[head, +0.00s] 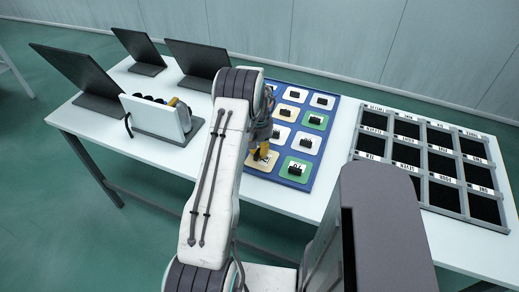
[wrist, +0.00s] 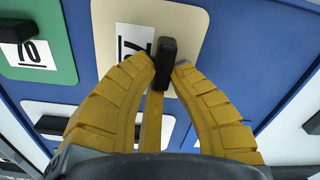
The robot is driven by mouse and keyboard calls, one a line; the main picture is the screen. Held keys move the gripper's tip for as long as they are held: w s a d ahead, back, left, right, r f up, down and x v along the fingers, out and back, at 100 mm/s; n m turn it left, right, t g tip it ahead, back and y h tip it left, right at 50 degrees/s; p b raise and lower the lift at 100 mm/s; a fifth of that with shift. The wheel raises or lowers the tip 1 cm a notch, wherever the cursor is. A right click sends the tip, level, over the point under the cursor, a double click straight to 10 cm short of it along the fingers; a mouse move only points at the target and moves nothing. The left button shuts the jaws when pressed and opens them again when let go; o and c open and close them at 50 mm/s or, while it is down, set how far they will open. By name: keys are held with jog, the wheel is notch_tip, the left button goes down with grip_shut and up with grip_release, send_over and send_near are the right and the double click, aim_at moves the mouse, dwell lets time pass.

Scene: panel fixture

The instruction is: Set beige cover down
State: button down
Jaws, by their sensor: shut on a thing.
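The beige cover (wrist: 192,28) is a flat rounded square with a black handle (wrist: 166,60) and a partly hidden white label. In the wrist view, my gripper (wrist: 163,68) has its yellow fingers shut on the handle. In the head view, the cover (head: 258,168) is at the near-left part of the blue board (head: 322,150), partly behind my gripper (head: 263,152). It lies over the board, roughly flat to it; I cannot tell whether it touches the board or hangs just above.
A green cover (head: 297,170) sits just right of the beige one. Several other covers fill the board. A grey rack (head: 424,175) with dark compartments stands to the right. A white holder (head: 158,117) and several dark panels (head: 75,72) stand on the left of the white table (head: 170,157).

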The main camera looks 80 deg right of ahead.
jog(key=shift+f, duration=0.1)
jog(key=c, duration=1.3)
grip_release()
